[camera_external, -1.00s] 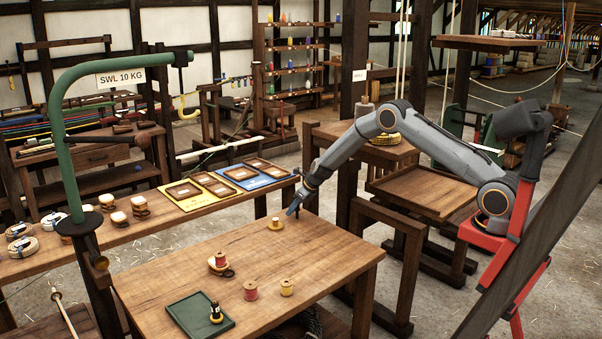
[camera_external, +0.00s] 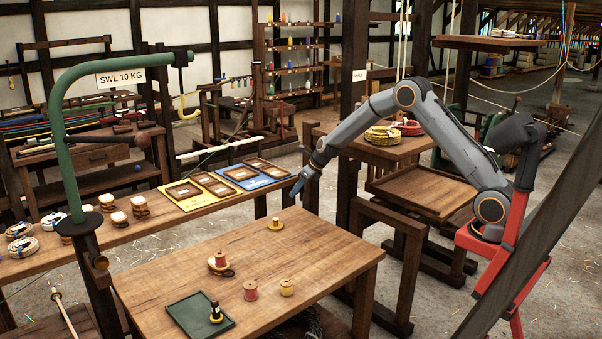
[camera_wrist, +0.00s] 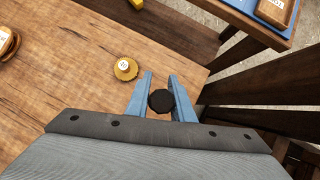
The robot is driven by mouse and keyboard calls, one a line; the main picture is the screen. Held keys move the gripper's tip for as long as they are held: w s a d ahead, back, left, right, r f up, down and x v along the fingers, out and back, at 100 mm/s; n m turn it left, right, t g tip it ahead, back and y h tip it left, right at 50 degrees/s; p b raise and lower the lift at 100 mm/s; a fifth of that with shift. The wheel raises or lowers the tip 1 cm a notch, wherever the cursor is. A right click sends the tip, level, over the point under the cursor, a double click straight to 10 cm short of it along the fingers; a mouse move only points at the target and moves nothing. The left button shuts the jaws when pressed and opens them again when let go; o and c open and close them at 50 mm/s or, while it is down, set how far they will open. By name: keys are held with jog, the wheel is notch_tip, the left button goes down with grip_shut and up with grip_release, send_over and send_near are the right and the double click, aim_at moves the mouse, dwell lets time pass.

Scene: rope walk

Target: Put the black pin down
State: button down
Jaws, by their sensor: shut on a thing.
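My gripper (camera_external: 297,190) is raised above the far right corner of the wooden table (camera_external: 320,255). In the wrist view, its two blue fingers (camera_wrist: 161,92) are shut on the black pin (camera_wrist: 161,101), which shows as a dark round end between them. In the outside view I cannot make out the pin at the fingertips. A small yellow piece with a pale top (camera_external: 275,224) stands on the table just left of and below my gripper. It also shows in the wrist view (camera_wrist: 125,68).
A green tray (camera_external: 185,314) at the table's near left holds a black and yellow piece (camera_external: 216,313). A red spool (camera_external: 250,291), a small yellow spool (camera_external: 287,287) and a red and yellow piece (camera_external: 218,262) stand nearby.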

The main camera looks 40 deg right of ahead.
jog(key=s+d+f+m+h+b, duration=0.15)
jog(key=s+b, duration=0.25)
jog(key=s, duration=1.8)
jog(key=shift+m, duration=0.25)
notch_tip(320, 180, down, 9)
jog(key=b, duration=1)
jog(key=shift+w+f, duration=0.1)
jog(key=shift+w, duration=0.05)
jog(key=c, duration=2)
grip_release()
jog(key=shift+f, duration=0.15)
jog(key=o, duration=0.5)
jog(key=shift+c, duration=0.2)
